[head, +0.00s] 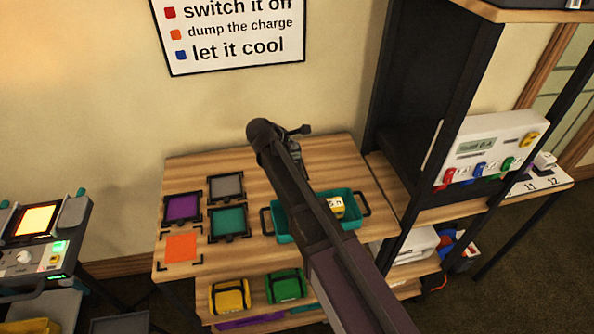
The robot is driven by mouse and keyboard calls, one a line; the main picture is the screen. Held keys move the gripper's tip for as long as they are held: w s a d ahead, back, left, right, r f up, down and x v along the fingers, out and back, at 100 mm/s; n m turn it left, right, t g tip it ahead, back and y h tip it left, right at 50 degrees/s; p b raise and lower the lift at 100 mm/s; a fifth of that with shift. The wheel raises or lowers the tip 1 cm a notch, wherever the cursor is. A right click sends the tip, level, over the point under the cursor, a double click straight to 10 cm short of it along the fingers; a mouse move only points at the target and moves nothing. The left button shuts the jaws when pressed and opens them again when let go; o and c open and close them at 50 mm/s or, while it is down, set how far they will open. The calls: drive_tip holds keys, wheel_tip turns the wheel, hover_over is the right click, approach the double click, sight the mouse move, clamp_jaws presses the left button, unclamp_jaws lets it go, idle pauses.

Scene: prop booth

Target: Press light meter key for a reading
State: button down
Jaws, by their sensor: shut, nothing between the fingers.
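A small yellow block with a white, marked face (336,207) lies in a teal tray (281,238) on the wooden table. It may be the light meter, but its markings are too small to read and I cannot make out a key. My arm crosses in front of the tray and hides part of it. My gripper (303,130) is a small dark shape near the back edge of the table, beyond the tray. It is shut and empty, partly hidden behind my arm, and apart from the yellow block.
Purple, grey and teal framed panels (228,223) and an orange square (181,247) fill the table's left. A white box with a display and coloured clips (478,147) stands on the right shelf. A lit device (38,220) is at far left. Dark shelf posts stand right of my arm.

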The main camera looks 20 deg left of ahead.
drive_tip(key=shift+f, duration=0.2)
wheel_tip(320, 180, down, 8)
drive_tip(key=b, duration=0.8)
drive_tip(key=shift+f+b, duration=0.2)
drive_tip(key=shift+b, duration=0.2)
drive_tip(key=shift+f+b, duration=0.85)
idle(2.1)
drive_tip(key=shift+r, duration=0.2)
drive_tip(key=shift+r+p, duration=0.7)
drive_tip(key=shift+p, duration=0.15)
drive_tip(key=shift+r+p, duration=2.5)
drive_tip(key=shift+p, duration=0.05)
